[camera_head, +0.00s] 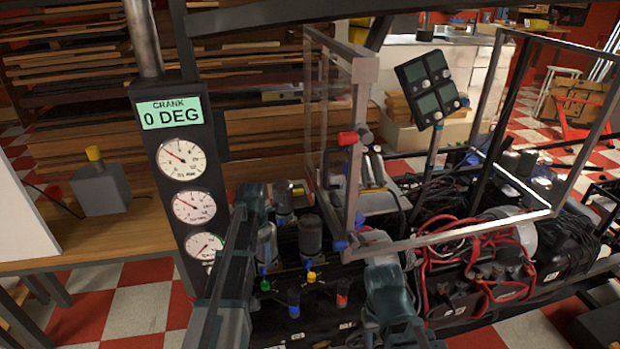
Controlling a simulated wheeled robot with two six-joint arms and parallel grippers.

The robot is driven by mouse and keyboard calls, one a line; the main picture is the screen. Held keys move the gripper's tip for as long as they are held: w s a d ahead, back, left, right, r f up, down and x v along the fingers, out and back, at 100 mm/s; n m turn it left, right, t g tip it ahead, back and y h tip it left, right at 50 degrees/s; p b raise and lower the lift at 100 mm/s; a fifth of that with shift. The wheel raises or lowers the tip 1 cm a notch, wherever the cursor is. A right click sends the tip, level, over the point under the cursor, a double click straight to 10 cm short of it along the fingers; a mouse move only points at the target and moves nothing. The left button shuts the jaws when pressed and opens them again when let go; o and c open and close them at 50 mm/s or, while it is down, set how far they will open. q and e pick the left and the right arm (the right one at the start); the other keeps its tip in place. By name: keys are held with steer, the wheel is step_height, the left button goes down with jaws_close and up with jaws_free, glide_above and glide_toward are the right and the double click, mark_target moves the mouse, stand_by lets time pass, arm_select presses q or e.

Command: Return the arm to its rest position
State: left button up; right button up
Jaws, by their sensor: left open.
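My left gripper (248,205) is open, and its dark grey-green arm rises from the bottom of the picture, left of the middle. It stands just right of the gauge panel and in front of the rotor rig. Nothing shows between its jaws. Another grey-green link of mine (390,290) rises at the bottom middle, in front of the rig. I cannot make out a right gripper.
A gauge panel (178,150) with a "CRANK 0 DEG" display stands left. The rig's clear guard frame (365,70) rises centrally; red hoses (430,275) and black cables crowd the right. A wooden bench (110,235) stands left.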

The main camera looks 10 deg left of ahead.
arm_select(q)
steer(key=s+d+r+m+p, duration=1)
steer(key=d+r+m+p, duration=0.1)
steer(key=m, duration=0.5)
steer(key=s+d+r+m+y+p, duration=0.1)
steer(key=s+d+r+m+p, duration=0.9)
steer(key=d+m, duration=0.4)
steer(key=r+m+p, duration=0.1)
steer(key=m, duration=0.2)
steer(key=shift+s+r+m, duration=0.15)
steer(key=shift+s+m, duration=0.15)
steer(key=shift+s, duration=0.1)
